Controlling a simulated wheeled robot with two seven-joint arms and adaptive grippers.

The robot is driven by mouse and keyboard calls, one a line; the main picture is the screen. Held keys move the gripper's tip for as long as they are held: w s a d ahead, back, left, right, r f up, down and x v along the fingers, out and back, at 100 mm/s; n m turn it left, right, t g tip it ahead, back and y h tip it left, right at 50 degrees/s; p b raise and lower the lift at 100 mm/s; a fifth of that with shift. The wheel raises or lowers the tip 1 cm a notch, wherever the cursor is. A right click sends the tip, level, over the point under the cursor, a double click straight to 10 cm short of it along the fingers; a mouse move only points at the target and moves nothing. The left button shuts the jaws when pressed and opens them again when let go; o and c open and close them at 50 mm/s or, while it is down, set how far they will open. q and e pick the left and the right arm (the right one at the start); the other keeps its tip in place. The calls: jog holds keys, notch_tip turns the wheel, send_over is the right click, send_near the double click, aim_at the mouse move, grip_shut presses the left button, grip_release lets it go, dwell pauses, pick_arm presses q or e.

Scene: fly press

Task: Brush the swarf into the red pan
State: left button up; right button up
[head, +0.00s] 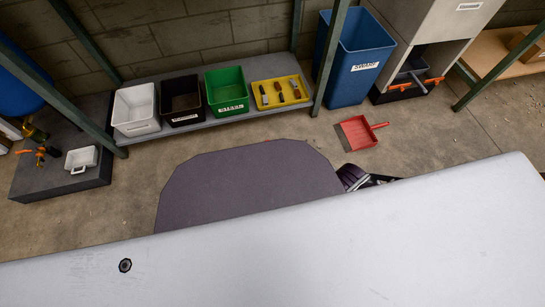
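The red pan (357,133) lies on the concrete floor right of centre, with its handle pointing right. It looks empty. A yellow tray (256,107) on the low shelf holds a few small hand tools; I cannot tell whether one is a brush. I cannot make out any swarf clearly. A dark ribbed part, which looks like my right gripper (354,178), shows at the edge of the pale surface below the pan, apart from it. Most of it is hidden and its fingers cannot be read. My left gripper is not in view.
White (136,124), black (182,117) and green (227,108) bins stand on the low shelf. A tall blue bin (357,75) stands right of a green post. A dark slab (50,185) at left bears a small white pan (79,166). Floor around the red pan is clear.

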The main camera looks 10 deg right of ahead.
jog(key=shift+f, duration=0.4)
jog(key=shift+c, duration=0.2)
grip_shut()
dwell(0.4)
